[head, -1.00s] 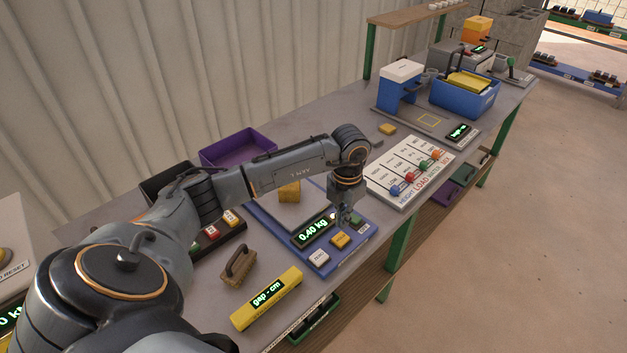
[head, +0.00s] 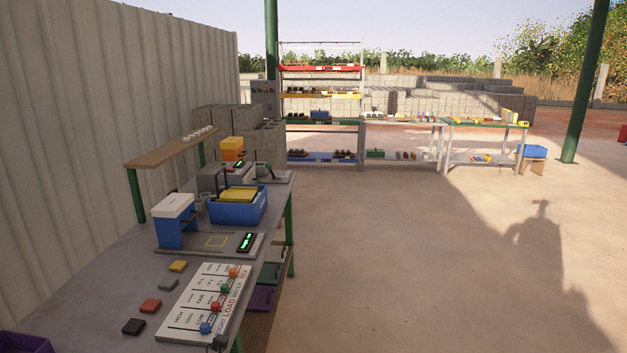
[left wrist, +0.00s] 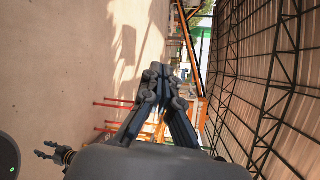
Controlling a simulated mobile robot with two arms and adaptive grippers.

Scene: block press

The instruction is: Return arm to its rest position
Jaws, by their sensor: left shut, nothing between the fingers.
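My left gripper (left wrist: 165,80) is in the middle of the left wrist view. Its fingers are together and nothing is between them. Behind it are open floor, red-orange frames and the roof, so it is clear of the bench. A second dark gripper, seemingly my right one (left wrist: 46,150), shows small at the lower left of that view, with its prongs apart and empty. The head view shows no arm clearly; a small dark piece at its bottom edge, beside the slider board (head: 208,300), is too cut off to tell.
The bench (head: 110,270) runs along the left wall. It carries a blue and white press (head: 175,225), a blue bin (head: 238,208) and several small coloured blocks. A tall shelf rack (head: 320,125) stands at the back. The concrete floor (head: 400,260) to the right is open.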

